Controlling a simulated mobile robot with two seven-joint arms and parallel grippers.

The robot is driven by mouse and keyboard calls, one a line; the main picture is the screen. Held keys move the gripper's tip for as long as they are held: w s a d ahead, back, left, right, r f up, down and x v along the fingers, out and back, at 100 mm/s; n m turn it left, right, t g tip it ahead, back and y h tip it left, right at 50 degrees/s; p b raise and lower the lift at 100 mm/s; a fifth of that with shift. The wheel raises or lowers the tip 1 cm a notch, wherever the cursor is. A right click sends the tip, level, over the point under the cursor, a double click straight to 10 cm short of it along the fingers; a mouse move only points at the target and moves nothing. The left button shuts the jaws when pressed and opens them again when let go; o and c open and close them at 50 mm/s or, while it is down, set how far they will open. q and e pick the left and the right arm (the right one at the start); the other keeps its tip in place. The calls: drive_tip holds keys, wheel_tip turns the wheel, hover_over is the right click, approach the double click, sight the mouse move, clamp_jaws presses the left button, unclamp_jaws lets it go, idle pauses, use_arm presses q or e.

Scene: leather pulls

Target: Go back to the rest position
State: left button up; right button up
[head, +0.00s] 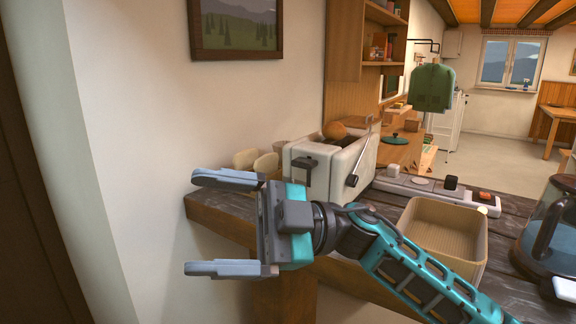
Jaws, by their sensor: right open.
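My right gripper (232,222) shows in the head view left of the middle, in front of the near left end of the wooden counter (225,208). Its two grey fingers are spread wide and point to the left. Nothing is between them. My teal and grey right arm comes in from the lower right and passes in front of the counter. My left gripper is not in view.
A white appliance (332,170) with a dark lever stands close behind the gripper. A ribbed beige bin (446,232) and a dark glass vessel (551,235) stand to the right. A framed picture (237,28) hangs on the wall. Open floor lies at the back right.

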drive_tip(key=w+d+f+m+t+h, duration=0.4)
drive_tip(key=d+f+m+t, duration=0.2)
drive_tip(key=f+m+t, duration=0.55)
drive_tip(key=w+d+f+m+t+h, duration=0.4)
drive_tip(key=d+f+m+t, duration=0.4)
drive_tip(key=m+t, duration=0.55)
drive_tip(key=s+d+f+m+g+h, duration=0.1)
drive_tip(key=s+d+f+g+h, duration=0.1)
drive_tip(key=f, duration=0.6)
drive_tip(key=s+d+f+m+g+h, duration=0.1)
drive_tip(key=s+d+f+h, duration=0.3)
drive_tip(key=s+f, duration=0.4)
drive_tip(key=s+d+f+m+g+h, duration=0.1)
drive_tip(key=s+d+f+g+h, duration=0.2)
drive_tip(key=f, duration=0.6)
drive_tip(key=s+d+h, duration=0.1)
drive_tip(key=s+d, duration=0.1)
drive_tip(key=s, duration=0.1)
drive_tip(key=shift+s+d+g, duration=0.15)
drive_tip(key=shift+d+g, duration=0.15)
